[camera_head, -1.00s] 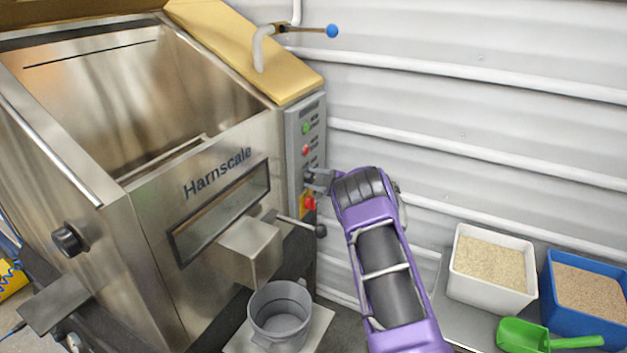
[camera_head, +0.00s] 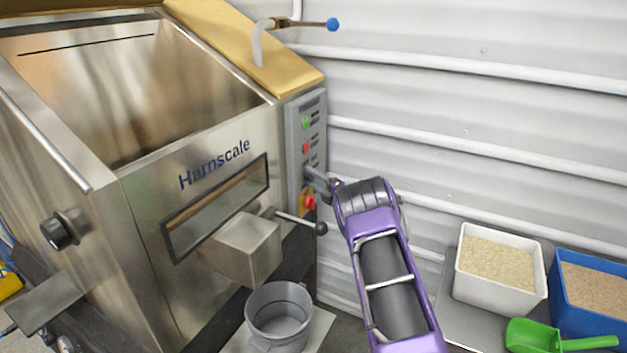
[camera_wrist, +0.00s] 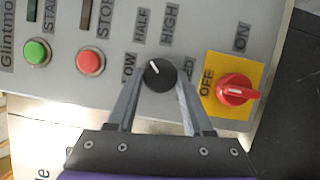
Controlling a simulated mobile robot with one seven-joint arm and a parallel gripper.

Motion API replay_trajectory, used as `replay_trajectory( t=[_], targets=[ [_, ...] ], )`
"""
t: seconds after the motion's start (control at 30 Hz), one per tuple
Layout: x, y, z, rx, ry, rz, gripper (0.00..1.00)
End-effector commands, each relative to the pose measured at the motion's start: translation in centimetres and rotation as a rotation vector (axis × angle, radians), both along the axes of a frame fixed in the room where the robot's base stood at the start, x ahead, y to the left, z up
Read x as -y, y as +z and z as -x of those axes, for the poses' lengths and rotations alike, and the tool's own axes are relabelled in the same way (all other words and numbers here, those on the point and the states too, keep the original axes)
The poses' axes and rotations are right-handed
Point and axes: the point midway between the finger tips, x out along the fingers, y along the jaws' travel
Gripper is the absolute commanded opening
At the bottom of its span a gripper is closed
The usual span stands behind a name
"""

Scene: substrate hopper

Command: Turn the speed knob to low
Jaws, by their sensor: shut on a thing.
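The speed knob (camera_wrist: 160,75) is a round black knob with a white pointer line, on the grey control panel (camera_head: 293,150). My gripper (camera_wrist: 157,86) has its two fingers on either side of the knob and is shut on it. In the wrist view the pointer aims up and left, between the LOW label (camera_wrist: 130,66) and the HALF label (camera_wrist: 142,24). The HIGH label (camera_wrist: 170,24) is to the right of HALF. In the head view my gripper (camera_head: 312,177) hides the knob.
A red ON/OFF switch (camera_wrist: 237,89) on a yellow plate sits close right of the knob. Green (camera_wrist: 37,51) and red (camera_wrist: 90,62) buttons are to its left. A ball-ended lever (camera_head: 320,228) is below my gripper. A ribbed white wall (camera_head: 450,110) stands right of the panel.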

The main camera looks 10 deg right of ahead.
Motion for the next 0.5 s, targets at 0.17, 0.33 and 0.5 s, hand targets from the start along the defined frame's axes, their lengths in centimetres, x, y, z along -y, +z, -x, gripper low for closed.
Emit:
replay_trajectory(
  t=[0.17, 0.33, 0.5],
  targets=[
    [0.12, -0.29, -0.03, 0.136, -0.001, 0.099, 0.00],
    [0.16, -0.41, -0.08, 0.267, -0.001, 0.194, 0.00],
    [0.18, -0.53, -0.13, 0.391, 0.000, 0.285, 0.00]
  ],
)
